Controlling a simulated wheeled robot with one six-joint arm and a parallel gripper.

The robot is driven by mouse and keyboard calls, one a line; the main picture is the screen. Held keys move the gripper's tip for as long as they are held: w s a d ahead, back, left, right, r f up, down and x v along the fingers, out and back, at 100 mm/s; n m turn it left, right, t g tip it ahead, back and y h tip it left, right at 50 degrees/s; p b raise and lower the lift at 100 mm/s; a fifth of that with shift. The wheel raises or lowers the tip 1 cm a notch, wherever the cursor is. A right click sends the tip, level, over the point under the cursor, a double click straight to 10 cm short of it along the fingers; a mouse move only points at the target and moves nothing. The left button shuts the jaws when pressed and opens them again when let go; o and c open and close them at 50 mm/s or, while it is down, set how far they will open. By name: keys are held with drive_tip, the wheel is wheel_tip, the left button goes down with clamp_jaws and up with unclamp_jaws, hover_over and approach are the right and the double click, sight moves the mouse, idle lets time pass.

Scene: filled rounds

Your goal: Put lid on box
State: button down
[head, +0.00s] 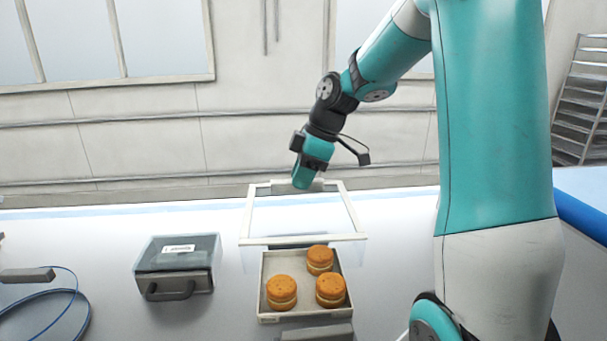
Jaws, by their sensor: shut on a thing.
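A pale, shallow open box (262,300) stands on the white worktop and holds three round orange-brown filled buns (320,259). A clear lid with a pale frame (353,212) is at the back of the box. Its front edge lies close to or over the box's back edge in the picture; I cannot tell whether they touch. My gripper (302,184) is at the middle of the lid's far edge, shut on it and pointing down. The fingertips and the exact grip are too small to make out.
A grey container with a see-through top and a dark handle (171,289) stands left of the box. A grey block (27,275) and a coiled blue cable (86,323) lie at the far left. Another grey piece (317,333) is at the box's front. The worktop behind is clear.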

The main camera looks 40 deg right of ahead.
drive_tip(key=r+p, duration=0.1)
drive_tip(key=p, duration=0.4)
drive_tip(key=shift+w+r, duration=0.1)
drive_tip(key=shift+w, duration=0.05)
drive_tip(key=p, duration=0.3)
drive_tip(key=shift+d+p, duration=0.1)
drive_tip(key=shift+p, duration=0.3)
drive_tip(key=shift+s+f+p, duration=0.3)
drive_tip(key=shift+f+p, duration=0.1)
drive_tip(key=shift+p, duration=0.75)
drive_tip(key=shift+f+b, duration=5.15)
drive_tip(key=shift+f, duration=1.75)
drive_tip(key=shift+f+b, duration=0.25)
drive_tip(key=shift+b, duration=0.05)
drive_tip(key=shift+c, duration=2.3)
unclamp_jaws()
